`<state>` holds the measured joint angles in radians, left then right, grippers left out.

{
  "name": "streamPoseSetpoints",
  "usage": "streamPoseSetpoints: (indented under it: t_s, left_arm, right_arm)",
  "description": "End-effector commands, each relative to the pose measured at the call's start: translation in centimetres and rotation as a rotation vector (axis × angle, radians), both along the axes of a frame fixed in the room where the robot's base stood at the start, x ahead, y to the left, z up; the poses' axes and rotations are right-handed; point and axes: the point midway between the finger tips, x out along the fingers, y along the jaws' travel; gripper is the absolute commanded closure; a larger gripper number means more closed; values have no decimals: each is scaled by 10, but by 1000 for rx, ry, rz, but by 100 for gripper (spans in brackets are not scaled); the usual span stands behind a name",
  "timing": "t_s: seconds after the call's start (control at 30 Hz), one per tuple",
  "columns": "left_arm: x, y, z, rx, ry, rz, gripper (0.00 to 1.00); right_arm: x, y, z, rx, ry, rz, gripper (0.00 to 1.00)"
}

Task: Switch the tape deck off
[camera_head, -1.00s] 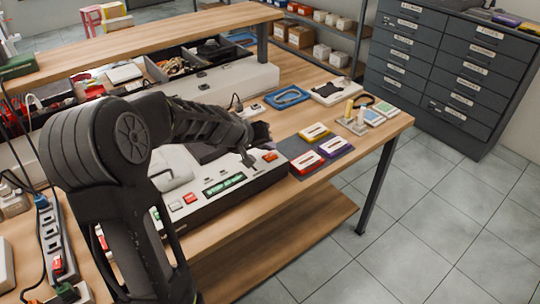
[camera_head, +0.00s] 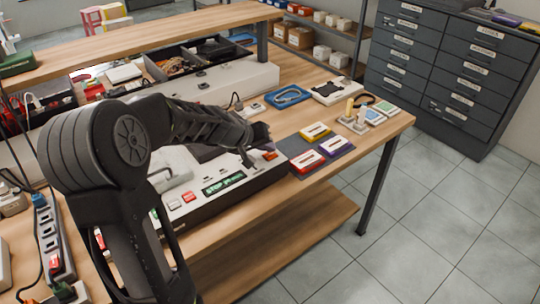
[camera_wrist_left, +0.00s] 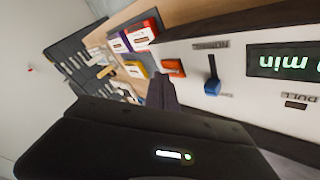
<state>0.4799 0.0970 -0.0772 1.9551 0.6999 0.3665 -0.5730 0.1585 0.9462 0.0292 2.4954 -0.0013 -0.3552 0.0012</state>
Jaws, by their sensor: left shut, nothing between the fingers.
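The tape deck (camera_head: 236,196) is a pale box with a dark front edge on the workbench. Its green display (camera_head: 223,183) is lit; in the left wrist view the display (camera_wrist_left: 285,62) shows "min", rotated. A red button (camera_head: 189,197) sits left of the display. An orange-red switch (camera_head: 270,155) is at the deck's right end; it also shows in the left wrist view (camera_wrist_left: 173,68), near a blue-tipped lever (camera_wrist_left: 212,87). My left gripper (camera_head: 248,161) is shut and empty, just over the deck's right end, beside the orange-red switch. Contact cannot be told. My right gripper is out of view.
Cassettes (camera_head: 307,161) lie on a dark mat right of the deck. A blue tray (camera_head: 288,96) and small items lie behind. A power strip (camera_head: 50,240) is at left. A raised shelf (camera_head: 150,42) spans the back. Open floor lies at right.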

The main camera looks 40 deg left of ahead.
Motion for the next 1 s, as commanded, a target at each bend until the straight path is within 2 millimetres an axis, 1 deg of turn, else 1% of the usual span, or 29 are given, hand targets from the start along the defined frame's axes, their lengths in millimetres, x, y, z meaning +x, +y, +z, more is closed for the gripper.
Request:
streamPoseSetpoints:
  t_s: [0.27,1.0]
  left_arm:
    - [0,0,0,0,0,0,100]
    - [0,0,-7,-1,-1,0,100]
  right_arm:
    - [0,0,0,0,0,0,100]
    - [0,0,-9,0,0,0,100]
